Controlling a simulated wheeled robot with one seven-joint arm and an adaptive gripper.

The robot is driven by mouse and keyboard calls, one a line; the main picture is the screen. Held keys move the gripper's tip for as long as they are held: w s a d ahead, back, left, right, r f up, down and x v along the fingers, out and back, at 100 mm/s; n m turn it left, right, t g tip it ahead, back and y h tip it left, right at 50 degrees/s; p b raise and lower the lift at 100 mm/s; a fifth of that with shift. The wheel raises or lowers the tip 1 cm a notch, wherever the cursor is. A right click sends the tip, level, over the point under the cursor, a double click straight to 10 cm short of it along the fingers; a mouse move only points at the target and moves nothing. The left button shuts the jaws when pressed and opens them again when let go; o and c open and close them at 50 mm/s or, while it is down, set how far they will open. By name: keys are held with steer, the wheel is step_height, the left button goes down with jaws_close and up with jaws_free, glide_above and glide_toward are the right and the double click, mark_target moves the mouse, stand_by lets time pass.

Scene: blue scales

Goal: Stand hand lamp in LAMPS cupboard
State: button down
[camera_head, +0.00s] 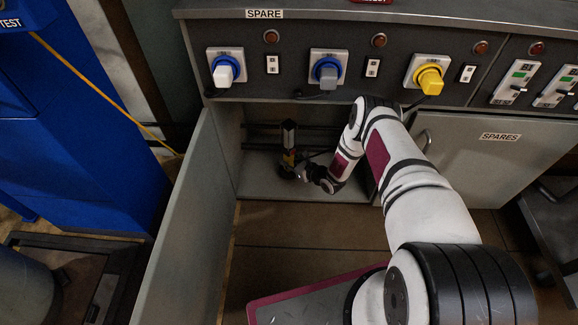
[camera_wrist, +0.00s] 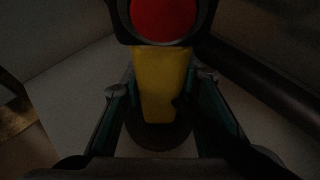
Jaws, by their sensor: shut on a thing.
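The hand lamp (camera_head: 289,137) is upright inside the open cupboard (camera_head: 262,190), towards its left side. It has a dark head and a yellow body. The wrist view shows its red lens and yellow body (camera_wrist: 160,75) between the fingers. My gripper (camera_head: 301,171) reaches in from the right, low on the lamp, and is shut on it; the fingers also show in the wrist view (camera_wrist: 160,98). The lamp's base is close to the cupboard floor; I cannot tell whether it touches. No LAMPS label is visible.
The open cupboard door (camera_head: 178,235) stands to the left. The closed SPARES door (camera_head: 490,165) is to the right. Above, the panel carries white, grey and yellow plugs (camera_head: 429,80). Dark bars (camera_head: 262,130) cross the cupboard's back. A blue cabinet (camera_head: 75,130) stands far left.

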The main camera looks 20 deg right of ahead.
steer(key=shift+f, duration=0.45)
steer(key=shift+w+r, duration=0.1)
steer(key=c, duration=1.2)
jaws_free()
steer(key=shift+f, duration=0.2)
steer(key=shift+c, duration=0.2)
